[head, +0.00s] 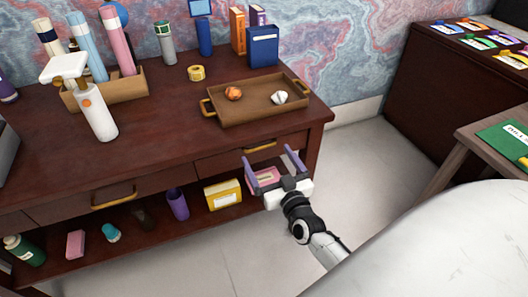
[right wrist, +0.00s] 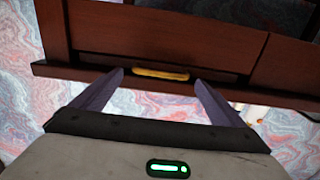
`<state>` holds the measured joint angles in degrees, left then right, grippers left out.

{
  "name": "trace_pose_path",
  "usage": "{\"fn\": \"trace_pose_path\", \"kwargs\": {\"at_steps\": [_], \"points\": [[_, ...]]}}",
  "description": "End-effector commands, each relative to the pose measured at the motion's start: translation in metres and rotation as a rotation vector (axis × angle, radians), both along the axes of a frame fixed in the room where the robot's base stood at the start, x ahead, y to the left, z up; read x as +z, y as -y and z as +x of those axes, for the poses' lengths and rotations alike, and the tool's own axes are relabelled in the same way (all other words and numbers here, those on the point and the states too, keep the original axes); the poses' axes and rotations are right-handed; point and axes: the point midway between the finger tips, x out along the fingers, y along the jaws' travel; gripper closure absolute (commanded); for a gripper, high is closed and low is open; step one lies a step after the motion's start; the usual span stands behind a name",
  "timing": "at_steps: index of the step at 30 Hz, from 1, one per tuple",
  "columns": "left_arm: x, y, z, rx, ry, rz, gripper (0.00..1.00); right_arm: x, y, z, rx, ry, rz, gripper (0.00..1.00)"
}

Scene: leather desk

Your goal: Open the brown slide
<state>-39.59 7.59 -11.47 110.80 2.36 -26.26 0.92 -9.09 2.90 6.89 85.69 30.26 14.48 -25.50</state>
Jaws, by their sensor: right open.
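The desk's right brown drawer (head: 245,156) is shut under the desktop, with a gold bar handle (head: 260,146). The left brown drawer (head: 75,208), with its own gold handle (head: 114,197), is also shut. My right gripper (head: 268,154) is open and empty in front of the right drawer, its two purple fingers pointing at the drawer front. In the right wrist view, the gold handle (right wrist: 160,73) lies between the two spread fingertips (right wrist: 160,79), apart from both. My left gripper is not in the head view.
A wooden tray (head: 258,116) with two small objects sits on the desktop above the right drawer. A low shelf holds a yellow box (head: 222,194) and a purple cup (head: 177,204). The floor right of the desk (head: 370,170) is clear.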

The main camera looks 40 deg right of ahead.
Motion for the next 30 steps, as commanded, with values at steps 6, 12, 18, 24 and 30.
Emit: {"fn": "trace_pose_path", "kwargs": {"at_steps": [6,12,18,24,30], "points": [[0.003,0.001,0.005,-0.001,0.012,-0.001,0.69,0.000,0.006,0.028,0.001,0.000,0.000,0.06],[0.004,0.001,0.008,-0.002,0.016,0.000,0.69,0.000,0.008,0.034,0.002,-0.001,0.000,0.06],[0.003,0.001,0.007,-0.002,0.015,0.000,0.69,0.000,0.008,0.034,0.002,-0.001,0.000,0.10],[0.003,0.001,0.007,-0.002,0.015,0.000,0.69,0.000,0.008,0.033,0.001,-0.001,-0.001,0.44],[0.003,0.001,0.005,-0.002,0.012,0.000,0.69,0.000,0.006,0.032,0.004,-0.001,-0.001,0.54]]}}
